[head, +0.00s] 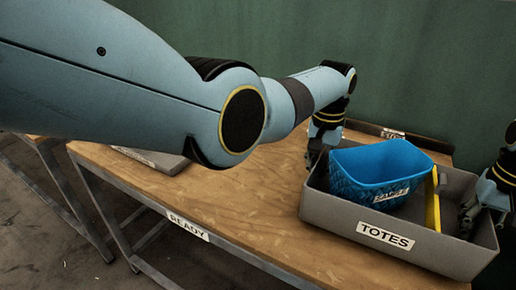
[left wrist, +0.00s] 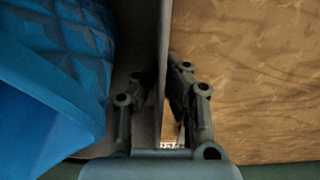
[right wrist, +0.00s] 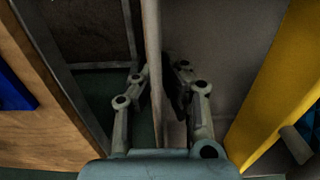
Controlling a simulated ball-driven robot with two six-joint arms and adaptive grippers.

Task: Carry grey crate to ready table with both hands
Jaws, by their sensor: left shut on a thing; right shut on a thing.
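The grey crate (head: 340,224), labelled TOTES, is at the right end of the wooden table labelled READY (head: 240,203). Its front right corner reaches past the table's right part. My left gripper (head: 316,158) is shut on the crate's left wall, which also shows between its fingers in the left wrist view (left wrist: 164,60). My right gripper (head: 472,213) is shut on the right wall, seen between its fingers in the right wrist view (right wrist: 152,50). I cannot tell whether the crate's bottom touches the table.
Inside the crate are a blue bin (head: 375,172) and a yellow object (head: 432,200). A flat grey item (head: 155,160) lies at the table's left end. The table's middle is clear. A green wall (head: 430,60) stands behind.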

